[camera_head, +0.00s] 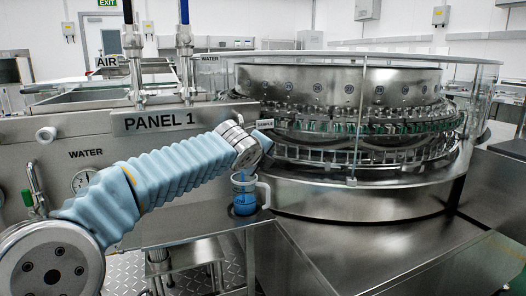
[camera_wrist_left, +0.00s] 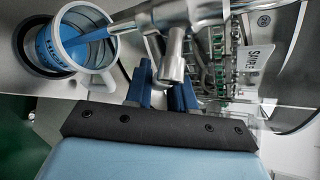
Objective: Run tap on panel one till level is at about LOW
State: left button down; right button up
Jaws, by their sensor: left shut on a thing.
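A clear measuring jug (camera_head: 244,190) with a pale handle stands below my left wrist at the panel's front edge, with blue liquid in its lower part. The left wrist view shows the same jug (camera_wrist_left: 109,75) from above, and a blue stream runs from the metal tap (camera_wrist_left: 172,58) into it. The jug's level marks are too small to read surely. My left gripper (camera_wrist_left: 162,90) has its blue fingers shut on the tap's handle, beside the jug. In the head view the wrist hides most of the tap. My right gripper is not in view.
The PANEL 1 plate (camera_head: 160,120) is on the metal panel behind my arm. A SAMPLE label (camera_wrist_left: 257,58) is near the tap. The round glass-walled washer (camera_head: 345,130) stands close to the right of the jug. A gauge (camera_head: 84,180) is at left.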

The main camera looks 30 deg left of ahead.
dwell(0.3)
pick_arm(q)
jog(key=c, duration=1)
grip_release()
jog(key=shift+c, duration=0.2)
jog(key=v, duration=1.3)
jog(key=shift+s, duration=0.35)
jog(key=shift+d+r, duration=0.1)
